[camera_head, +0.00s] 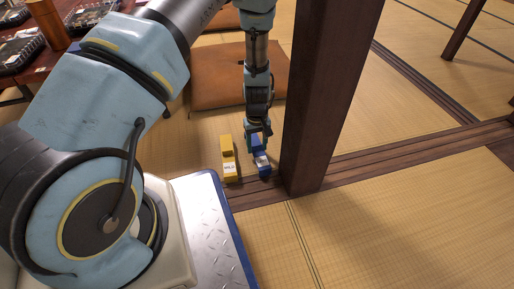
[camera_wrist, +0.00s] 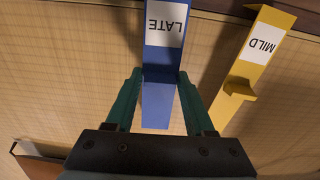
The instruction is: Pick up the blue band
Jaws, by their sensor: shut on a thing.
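The blue band (camera_wrist: 160,67) is a long blue piece with a white label reading "LATE"; in the head view (camera_head: 264,168) it lies beside the wooden post. My gripper (camera_wrist: 161,75) has its green fingers on both sides of the blue band and is shut on it. In the head view my gripper (camera_head: 258,138) points down over the band's far part, which it partly hides. I cannot tell whether the band is clear of the floor.
A yellow band (camera_head: 226,155) labelled "MILD" lies close to the left of the blue one in the head view. A dark wooden post (camera_head: 325,95) stands just to the right. An orange-brown cushion (camera_head: 215,80) lies behind. Open tatami (camera_head: 400,220) is at the right.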

